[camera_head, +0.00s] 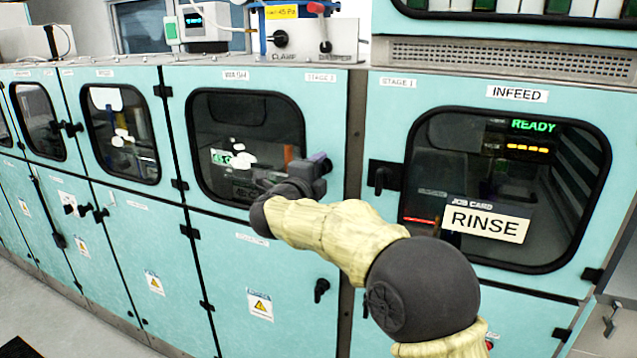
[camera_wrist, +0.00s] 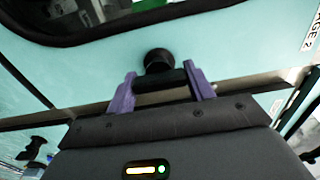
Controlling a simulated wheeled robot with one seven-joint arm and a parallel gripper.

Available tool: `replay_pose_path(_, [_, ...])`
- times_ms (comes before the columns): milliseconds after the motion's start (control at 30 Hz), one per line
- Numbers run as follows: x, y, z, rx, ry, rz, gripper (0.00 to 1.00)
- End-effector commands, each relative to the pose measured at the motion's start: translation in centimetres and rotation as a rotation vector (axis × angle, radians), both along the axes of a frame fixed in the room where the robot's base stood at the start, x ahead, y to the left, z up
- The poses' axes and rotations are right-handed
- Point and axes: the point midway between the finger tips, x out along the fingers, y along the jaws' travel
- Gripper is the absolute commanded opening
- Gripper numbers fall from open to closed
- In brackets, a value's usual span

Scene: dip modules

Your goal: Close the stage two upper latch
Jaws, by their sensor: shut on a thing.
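The stage two upper door (camera_head: 245,90), teal with a dark window and a WASH label, is in the middle of the head view and looks flush with its frame. My gripper (camera_head: 318,163) is at this door's right edge, below the STAGE 2 label (camera_head: 320,77), and covers the latch there. In the wrist view the purple fingers of my gripper (camera_wrist: 161,75) stand on either side of the black latch (camera_wrist: 157,58), shut on its handle. The latch has a round black knob. How far it is turned is hard to tell.
The stage one infeed door (camera_head: 395,90) with its black latch (camera_head: 383,177) is just right of my gripper. A lower door's black handle (camera_head: 320,290) sits below my arm. More teal cabinets run left.

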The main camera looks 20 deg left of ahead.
Motion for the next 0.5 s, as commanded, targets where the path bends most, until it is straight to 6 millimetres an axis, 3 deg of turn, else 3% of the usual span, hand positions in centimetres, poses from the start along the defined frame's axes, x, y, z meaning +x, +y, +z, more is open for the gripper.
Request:
replay_pose_path(467, [0.05, -0.03, -0.11, 0.021, 0.0, -0.001, 0.3])
replay_pose_path(500, [0.05, -0.03, -0.11, 0.021, 0.0, -0.001, 0.59])
